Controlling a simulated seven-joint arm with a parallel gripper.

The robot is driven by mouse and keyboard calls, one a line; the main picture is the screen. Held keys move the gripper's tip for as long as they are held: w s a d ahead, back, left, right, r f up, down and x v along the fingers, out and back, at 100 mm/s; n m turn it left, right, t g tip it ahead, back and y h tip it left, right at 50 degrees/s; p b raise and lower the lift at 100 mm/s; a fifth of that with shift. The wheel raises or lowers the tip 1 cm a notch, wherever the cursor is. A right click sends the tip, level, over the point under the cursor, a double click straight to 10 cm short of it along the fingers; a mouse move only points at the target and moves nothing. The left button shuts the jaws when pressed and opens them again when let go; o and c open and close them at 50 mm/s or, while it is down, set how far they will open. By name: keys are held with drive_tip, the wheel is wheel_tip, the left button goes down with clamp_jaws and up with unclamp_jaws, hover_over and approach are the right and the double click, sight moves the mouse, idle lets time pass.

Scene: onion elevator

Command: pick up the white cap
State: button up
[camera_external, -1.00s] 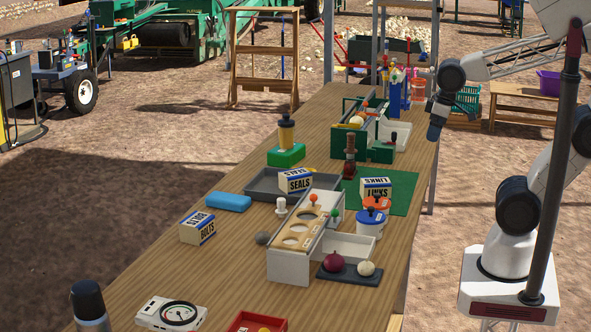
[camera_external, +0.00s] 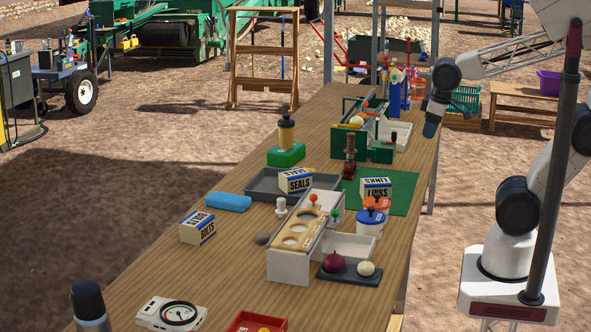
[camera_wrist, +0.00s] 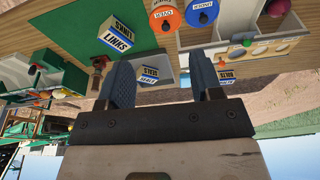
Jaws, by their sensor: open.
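A small white knob-shaped piece, which looks like the white cap (camera_external: 281,207), stands upright on the wooden table, left of the sorting box and in front of the SEALS box. I cannot clearly pick it out in the wrist view. My gripper (camera_wrist: 163,80) is open, with two dark fingers apart and nothing between them. In the external view my gripper (camera_external: 431,128) hangs at the table's right edge, far to the right of and beyond the white piece.
The sorting box (camera_external: 287,265), SEALS box (camera_external: 295,181), LINKS box (camera_external: 376,188), BOLTS box (camera_external: 197,229) and blue sponge-like block (camera_external: 229,202) surround the cap. A grey ball (camera_external: 262,238) lies close by. Bare table (camera_external: 150,270) is at front left.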

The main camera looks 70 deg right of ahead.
drive_tip(key=w+m, duration=0.3)
drive_tip(key=w, duration=0.9)
drive_tip(key=m+g, duration=0.3)
drive_tip(key=m, duration=0.5)
hover_over(281, 199)
drive_tip(key=f, duration=2.1)
drive_tip(key=shift+s+d+f, duration=0.1)
drive_tip(key=shift+s, duration=0.25)
drive_tip(key=shift+w+f, duration=0.2)
drive_tip(key=shift+f, duration=0.1)
drive_tip(key=shift+f, duration=1.3)
drive_tip(key=shift+w+f, duration=0.1)
drive_tip(key=shift+f, duration=2.5)
